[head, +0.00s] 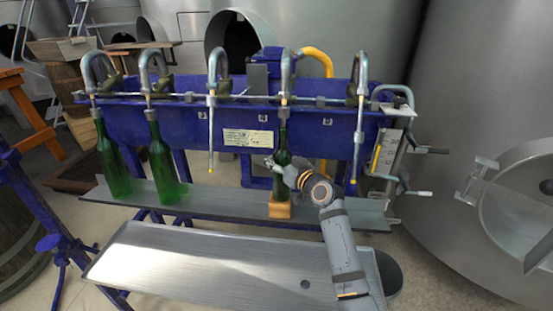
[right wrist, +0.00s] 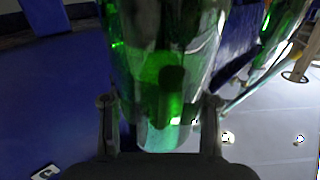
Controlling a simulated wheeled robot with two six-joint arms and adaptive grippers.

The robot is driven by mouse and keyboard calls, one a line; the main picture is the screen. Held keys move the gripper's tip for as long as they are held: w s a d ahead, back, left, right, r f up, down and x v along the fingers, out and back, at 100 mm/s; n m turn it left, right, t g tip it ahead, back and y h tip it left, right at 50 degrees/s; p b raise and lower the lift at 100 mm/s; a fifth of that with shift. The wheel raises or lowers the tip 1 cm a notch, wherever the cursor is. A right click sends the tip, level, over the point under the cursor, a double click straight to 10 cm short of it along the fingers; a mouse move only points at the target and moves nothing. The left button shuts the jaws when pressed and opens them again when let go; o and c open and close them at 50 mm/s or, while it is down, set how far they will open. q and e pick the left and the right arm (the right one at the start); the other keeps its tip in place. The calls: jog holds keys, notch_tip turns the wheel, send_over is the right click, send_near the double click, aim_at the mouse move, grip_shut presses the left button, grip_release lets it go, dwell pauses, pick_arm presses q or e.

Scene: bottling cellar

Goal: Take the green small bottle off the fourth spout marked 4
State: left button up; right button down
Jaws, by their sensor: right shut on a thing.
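The green small bottle (head: 283,148) stands upright under the fourth spout (head: 287,75), on a small wooden block (head: 280,210). The spout's tube runs down into its neck. My right gripper (head: 281,172) comes from the front right and is shut on the bottle's body, hiding part of it. In the right wrist view the green glass (right wrist: 165,75) fills the space between the two fingers of my right gripper (right wrist: 160,115). My left gripper is not in view.
Two larger green bottles, one (head: 113,165) under the first spout and one (head: 163,165) under the second, stand on the grey shelf (head: 230,204). The third (head: 211,130) and fifth (head: 358,135) spouts hang free. An empty metal tray (head: 210,255) lies in front.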

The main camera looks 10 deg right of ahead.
dwell(0.3)
jog(key=shift+w+d+r+p, duration=0.1)
jog(key=shift+w+r+p, duration=0.05)
jog(key=shift+r+p, duration=0.8)
jog(key=shift+r, duration=0.1)
jog(key=shift+r, duration=0.1)
jog(key=shift+s+r+p, duration=0.15)
jog(key=shift+s+p, duration=0.1)
jog(key=shift+p, duration=0.45)
